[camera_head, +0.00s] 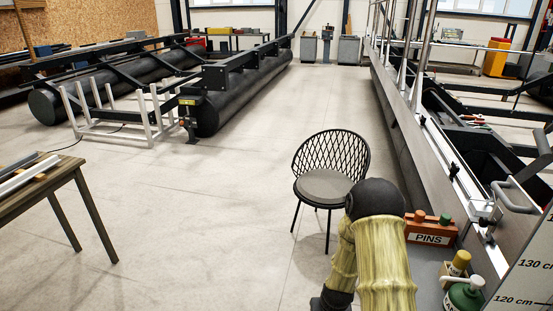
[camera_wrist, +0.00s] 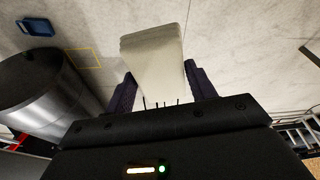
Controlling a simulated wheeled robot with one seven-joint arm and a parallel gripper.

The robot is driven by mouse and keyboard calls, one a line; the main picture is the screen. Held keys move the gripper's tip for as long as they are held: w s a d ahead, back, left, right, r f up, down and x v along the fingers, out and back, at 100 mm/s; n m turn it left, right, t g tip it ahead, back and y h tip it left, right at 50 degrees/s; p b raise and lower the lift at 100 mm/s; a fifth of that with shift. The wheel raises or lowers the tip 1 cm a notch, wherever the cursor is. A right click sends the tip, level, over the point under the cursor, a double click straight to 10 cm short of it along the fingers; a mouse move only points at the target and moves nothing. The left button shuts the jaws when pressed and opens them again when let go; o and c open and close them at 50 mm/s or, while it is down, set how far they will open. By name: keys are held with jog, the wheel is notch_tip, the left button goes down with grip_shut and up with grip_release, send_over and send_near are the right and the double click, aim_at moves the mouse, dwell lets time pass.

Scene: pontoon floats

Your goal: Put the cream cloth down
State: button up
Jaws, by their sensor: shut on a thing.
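The cream cloth (camera_wrist: 153,62) shows in the wrist view as a pale, folded slab. My gripper (camera_wrist: 160,90) is shut on it, with one dark finger on each side of the cloth. The cloth's far end extends beyond the fingers, above the grey floor in the picture. In the head view my yellowish arm covers the lower middle, and neither the gripper nor the cloth can be made out there.
A black lattice chair (camera_head: 325,185) with a grey seat stands ahead of my arm. A wooden table (camera_head: 45,188) stands at the left. The concrete floor (camera_head: 200,220) between is clear.

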jog(key=s+f, duration=0.4)
jog(key=f, duration=1)
jog(key=shift+f, duration=0.25)
